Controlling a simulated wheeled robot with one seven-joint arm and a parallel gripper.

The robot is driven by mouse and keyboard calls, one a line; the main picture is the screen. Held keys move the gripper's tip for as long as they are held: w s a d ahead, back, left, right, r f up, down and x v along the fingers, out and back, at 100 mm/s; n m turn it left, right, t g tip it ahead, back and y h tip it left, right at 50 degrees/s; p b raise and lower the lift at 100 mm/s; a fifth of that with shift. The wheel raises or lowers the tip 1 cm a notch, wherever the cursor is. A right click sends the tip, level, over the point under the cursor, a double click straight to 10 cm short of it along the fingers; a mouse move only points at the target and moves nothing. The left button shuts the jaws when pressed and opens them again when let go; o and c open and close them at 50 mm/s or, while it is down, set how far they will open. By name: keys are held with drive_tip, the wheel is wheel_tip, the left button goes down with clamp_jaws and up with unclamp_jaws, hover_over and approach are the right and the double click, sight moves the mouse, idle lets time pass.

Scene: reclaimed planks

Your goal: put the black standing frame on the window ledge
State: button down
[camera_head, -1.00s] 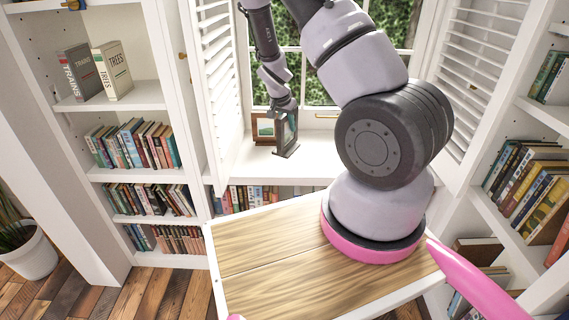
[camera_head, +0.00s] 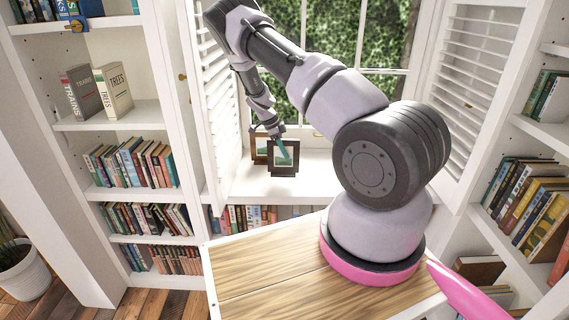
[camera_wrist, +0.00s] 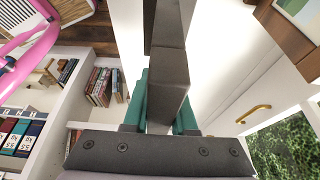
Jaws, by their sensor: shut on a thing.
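The black standing frame (camera_head: 272,161) is upright at the window ledge (camera_head: 310,184), its picture side turned towards the head camera. My gripper (camera_head: 279,140) is shut on its upper part, coming down from above. In the wrist view the teal fingers of my gripper (camera_wrist: 163,105) lie on either side of the dark frame (camera_wrist: 168,68). The frame's lower edge appears at the ledge surface, but I cannot tell whether it touches.
A brown wooden picture frame (camera_head: 260,147) stands just behind and left of the black frame. White shutters (camera_head: 212,90) flank the window. Bookcases stand on both sides. The ledge to the right of the black frame looks clear.

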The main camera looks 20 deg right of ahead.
sight(285, 171)
drive_tip(key=shift+f, duration=2.05)
drive_tip(key=c, duration=0.7)
unclamp_jaws()
drive_tip(key=shift+f, duration=0.1)
